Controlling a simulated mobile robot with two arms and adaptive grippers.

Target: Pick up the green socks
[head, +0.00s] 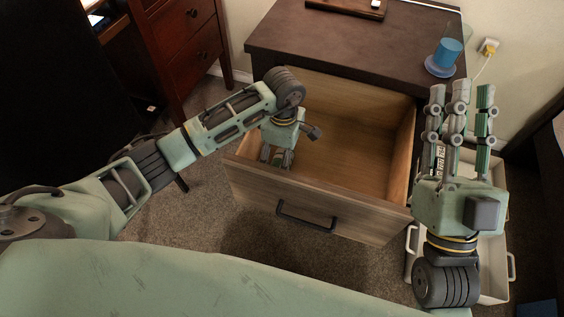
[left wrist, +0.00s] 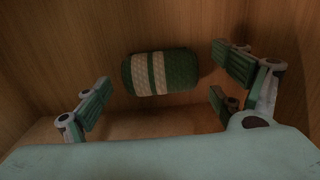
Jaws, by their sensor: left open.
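The green socks (left wrist: 160,73), a rolled bundle with two cream bands, lie on the wooden floor of the open drawer (head: 318,213) in the left wrist view. In the head view they are hidden behind my left gripper. My left gripper (head: 278,158) reaches down inside the drawer near its left side. In the left wrist view my left gripper (left wrist: 165,100) is open, with its green-padded fingers spread to either side of the socks and not touching them. My right gripper (head: 458,95) points upward to the right of the drawer, its fingers apart and nothing seen between them.
The drawer's right part is empty. Its dark cabinet (head: 350,45) carries a blue cup-like object (head: 447,52) on the top. A white bin with handles (head: 493,268) stands on the floor behind my right gripper. A reddish wooden dresser (head: 185,45) stands at the back left.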

